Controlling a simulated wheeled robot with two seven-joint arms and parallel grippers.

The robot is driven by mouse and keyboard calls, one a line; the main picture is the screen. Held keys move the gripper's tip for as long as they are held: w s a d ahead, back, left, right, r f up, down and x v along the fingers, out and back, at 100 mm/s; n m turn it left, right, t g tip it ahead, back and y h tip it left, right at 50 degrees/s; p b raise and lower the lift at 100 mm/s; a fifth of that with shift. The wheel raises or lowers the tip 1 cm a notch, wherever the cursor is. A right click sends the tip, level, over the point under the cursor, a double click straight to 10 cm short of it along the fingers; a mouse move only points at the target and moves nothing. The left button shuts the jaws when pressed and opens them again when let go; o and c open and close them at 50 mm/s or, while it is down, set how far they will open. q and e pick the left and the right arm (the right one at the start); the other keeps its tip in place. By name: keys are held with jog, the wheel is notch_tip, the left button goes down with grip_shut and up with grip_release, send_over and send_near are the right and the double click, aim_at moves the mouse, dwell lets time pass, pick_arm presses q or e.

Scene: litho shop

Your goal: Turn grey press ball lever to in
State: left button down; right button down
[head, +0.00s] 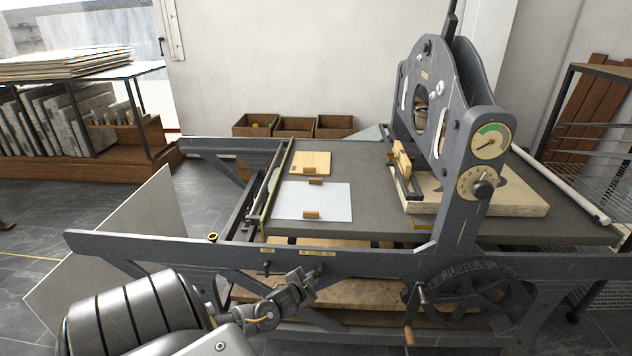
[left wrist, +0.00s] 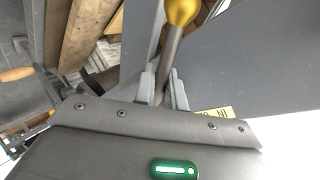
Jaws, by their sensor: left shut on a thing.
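The ball lever is a dark rod (left wrist: 172,50) with a yellow ball (left wrist: 182,10) at its end. In the left wrist view the rod passes between the two fingers of my left gripper (left wrist: 165,90), which is shut on it. A brass label reading "IN" (left wrist: 222,114) lies just right of the fingers. In the head view my left gripper (head: 314,270) is at the front rail of the grey press (head: 370,262), below a brass label (head: 317,253). The gripped lever cannot be made out there. My right gripper is in neither view.
A brass-topped knob (head: 213,237) stands left on the press frame. A small dark knob (head: 267,266) is on the rail left of my gripper. A spoked wheel (head: 475,302) and a wooden-handled crank (head: 409,335) are to the right. The press bed (head: 375,185) carries white paper (head: 335,200).

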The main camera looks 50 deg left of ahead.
pick_arm(q)
jog(key=c, duration=1.5)
grip_release()
jog(key=shift+c, duration=0.2)
jog(key=shift+s, duration=0.1)
jog(key=v, duration=1)
jog(key=shift+s+r+p, duration=0.15)
jog(key=shift+s+p, duration=0.1)
jog(key=shift+p, duration=0.1)
jog(key=shift+w+d, duration=0.1)
jog(key=shift+d, duration=0.15)
